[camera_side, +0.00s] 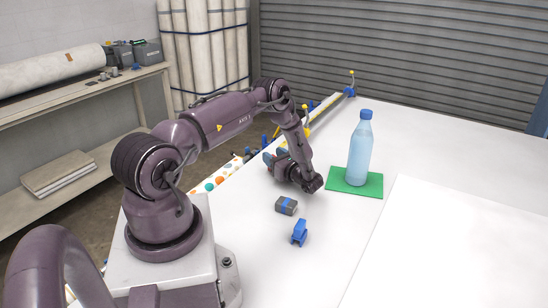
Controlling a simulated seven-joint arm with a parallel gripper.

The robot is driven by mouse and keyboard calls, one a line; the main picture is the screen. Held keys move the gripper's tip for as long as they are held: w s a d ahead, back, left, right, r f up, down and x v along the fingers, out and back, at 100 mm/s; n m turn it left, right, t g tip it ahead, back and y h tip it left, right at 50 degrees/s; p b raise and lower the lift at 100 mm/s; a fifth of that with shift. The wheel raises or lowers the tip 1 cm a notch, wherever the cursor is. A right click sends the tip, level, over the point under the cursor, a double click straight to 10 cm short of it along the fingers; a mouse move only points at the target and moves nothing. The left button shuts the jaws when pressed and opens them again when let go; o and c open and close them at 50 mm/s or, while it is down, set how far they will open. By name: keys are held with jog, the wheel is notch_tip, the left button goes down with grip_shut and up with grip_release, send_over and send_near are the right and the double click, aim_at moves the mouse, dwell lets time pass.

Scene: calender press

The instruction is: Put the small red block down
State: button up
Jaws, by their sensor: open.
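I see no red block in the side view. My gripper (275,156) is low over the left part of the white table, its blue-tipped fingers pointing to the left. It is open, and I make out nothing between its fingers. A small dark grey block with a blue band (286,206) lies on the table in front of my gripper and apart from it. A small blue piece (299,233) stands a little nearer the camera.
A light blue bottle with a blue cap (360,148) stands upright on a green mat (371,189), right of my gripper. A large white sheet (470,245) covers the right of the table (440,150). A strip with coloured dots (221,180) runs along the left edge.

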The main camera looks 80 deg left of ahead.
jog(key=v, duration=1.1)
jog(key=shift+w+d, duration=0.1)
jog(key=shift+d, duration=0.3)
